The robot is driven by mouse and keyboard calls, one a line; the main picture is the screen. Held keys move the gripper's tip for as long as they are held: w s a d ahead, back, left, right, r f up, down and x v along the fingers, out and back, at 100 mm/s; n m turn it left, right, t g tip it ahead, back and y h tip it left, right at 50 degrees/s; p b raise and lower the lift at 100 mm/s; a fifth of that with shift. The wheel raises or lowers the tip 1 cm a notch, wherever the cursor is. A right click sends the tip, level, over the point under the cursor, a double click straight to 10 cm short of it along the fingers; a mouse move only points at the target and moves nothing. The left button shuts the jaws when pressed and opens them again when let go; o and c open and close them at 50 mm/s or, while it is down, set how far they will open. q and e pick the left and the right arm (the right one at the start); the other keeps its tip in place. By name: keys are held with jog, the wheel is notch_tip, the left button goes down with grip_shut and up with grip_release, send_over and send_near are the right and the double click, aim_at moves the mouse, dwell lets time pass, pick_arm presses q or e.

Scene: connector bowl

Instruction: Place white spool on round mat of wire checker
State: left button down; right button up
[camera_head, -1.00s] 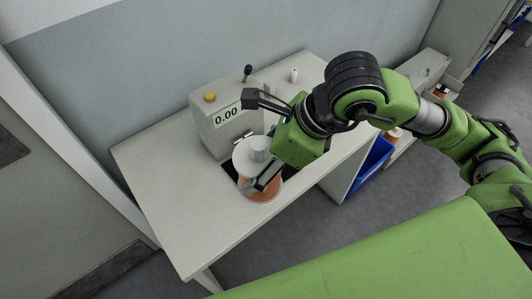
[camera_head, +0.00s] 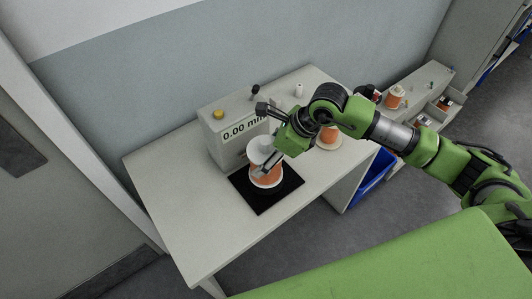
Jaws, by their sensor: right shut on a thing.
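The white spool (camera_head: 264,178), with white flanges and orange wire, is upright in front of the wire checker (camera_head: 219,142). It is over a dark square mat (camera_head: 250,203). I cannot tell whether it touches the mat or is just above it. No separate round mat shows under the spool; its lower flange may hide one. My right gripper (camera_head: 268,141) is shut on the spool, reaching it from the right, with one finger in front of its orange winding. My left gripper is not in view.
Another orange spool (camera_head: 329,136) stands on a pale round base at the table's right side, partly behind my arm. A small white cylinder (camera_head: 298,90) stands at the back. A counter at the far right holds another orange spool (camera_head: 396,94). The table's left side is clear.

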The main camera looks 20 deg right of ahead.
jog(key=shift+w+f, duration=0.25)
jog(key=shift+w, duration=0.1)
notch_tip(320, 180, down, 2)
jog(key=shift+p, duration=0.9)
jog(key=shift+f, duration=0.55)
jog(key=shift+f, duration=0.2)
jog(key=o, duration=2.1)
jog(key=shift+s+d, duration=0.1)
